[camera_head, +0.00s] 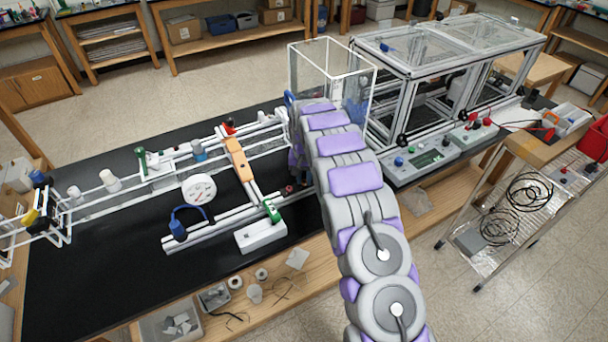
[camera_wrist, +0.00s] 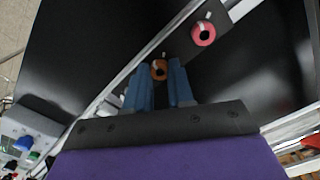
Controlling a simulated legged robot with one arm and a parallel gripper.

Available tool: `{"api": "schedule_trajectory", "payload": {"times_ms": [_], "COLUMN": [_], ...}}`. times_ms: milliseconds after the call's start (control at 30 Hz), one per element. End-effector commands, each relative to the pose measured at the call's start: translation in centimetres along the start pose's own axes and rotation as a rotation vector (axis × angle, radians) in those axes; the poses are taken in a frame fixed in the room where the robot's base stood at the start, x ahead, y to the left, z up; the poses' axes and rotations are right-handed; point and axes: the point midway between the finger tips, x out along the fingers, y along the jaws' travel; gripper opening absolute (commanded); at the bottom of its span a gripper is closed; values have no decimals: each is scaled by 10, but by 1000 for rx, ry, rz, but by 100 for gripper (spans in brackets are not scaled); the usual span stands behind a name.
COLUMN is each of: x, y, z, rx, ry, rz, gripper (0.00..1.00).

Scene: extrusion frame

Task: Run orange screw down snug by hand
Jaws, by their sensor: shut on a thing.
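How deep the screw sits is hidden. In the head view my grey and purple arm reaches over the black bench and covers most of the gripper and the screw.
A pink-red round knob (camera_wrist: 203,33) sits on a dark plate just beyond the screw. The black bench (camera_head: 110,270) carries an orange block (camera_head: 238,160), a white gauge (camera_head: 199,190) and a green clamp (camera_head: 271,211) left of my arm. A framed enclosure (camera_head: 440,70) stands at right.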

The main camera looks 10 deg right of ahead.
Motion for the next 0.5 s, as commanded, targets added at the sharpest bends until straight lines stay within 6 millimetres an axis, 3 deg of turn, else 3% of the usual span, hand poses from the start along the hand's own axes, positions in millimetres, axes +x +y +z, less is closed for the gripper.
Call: {"api": "schedule_trajectory", "payload": {"times_ms": [500], "x": [-3], "y": [-2], "z": [-2], "rx": [305], "ry": [7], "rz": [-4], "gripper": [0]}}
